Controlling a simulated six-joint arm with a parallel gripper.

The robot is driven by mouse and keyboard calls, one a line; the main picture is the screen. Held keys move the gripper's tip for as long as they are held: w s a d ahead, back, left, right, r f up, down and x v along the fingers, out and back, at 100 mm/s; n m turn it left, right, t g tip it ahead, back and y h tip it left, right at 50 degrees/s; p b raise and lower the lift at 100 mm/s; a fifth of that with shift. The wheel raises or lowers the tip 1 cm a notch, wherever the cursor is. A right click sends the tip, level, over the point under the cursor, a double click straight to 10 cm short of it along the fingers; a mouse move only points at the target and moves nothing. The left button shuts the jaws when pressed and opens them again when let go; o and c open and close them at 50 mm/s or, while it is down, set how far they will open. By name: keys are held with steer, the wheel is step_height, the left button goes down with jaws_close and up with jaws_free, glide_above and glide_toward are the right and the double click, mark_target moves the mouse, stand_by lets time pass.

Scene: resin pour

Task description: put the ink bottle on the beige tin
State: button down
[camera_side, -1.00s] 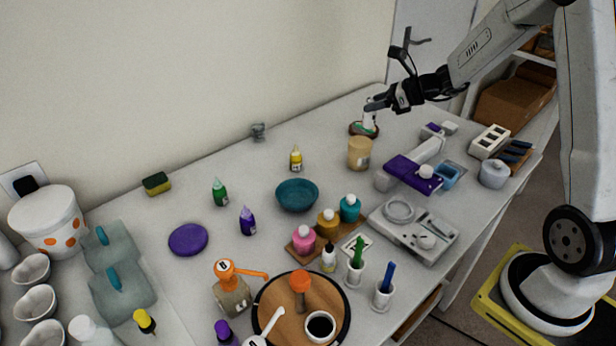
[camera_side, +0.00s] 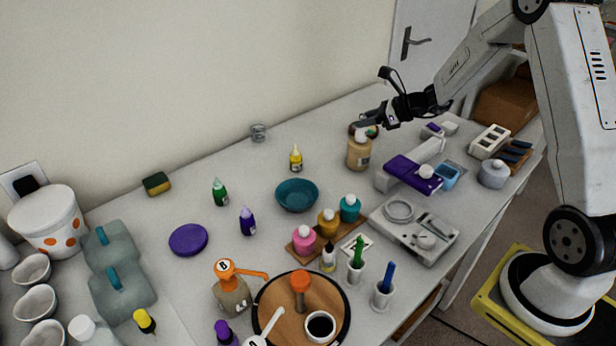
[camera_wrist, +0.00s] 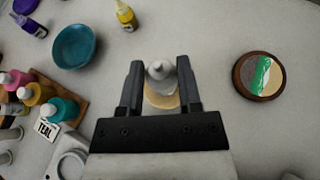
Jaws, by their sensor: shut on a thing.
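My gripper (camera_side: 371,122) is shut on the white ink bottle (camera_side: 361,135). In the wrist view the bottle (camera_wrist: 159,70) stands between the two fingers (camera_wrist: 158,82), its tip facing the camera. The beige tin (camera_side: 359,155) stands on the table directly below the bottle. In the wrist view the tin's pale round top (camera_wrist: 163,101) shows behind the bottle. The bottle looks upright over the tin; I cannot tell whether its base touches the tin's top.
A teal bowl (camera_side: 297,195), a yellow bottle (camera_side: 296,158) and a purple-and-white device (camera_side: 411,172) stand around the tin.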

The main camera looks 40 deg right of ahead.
steer(key=shift+f, duration=0.2)
steer(key=shift+c, duration=1.4)
jaws_free()
steer(key=shift+r, duration=0.2)
steer(key=v, duration=1.2)
steer(key=shift+f, duration=0.1)
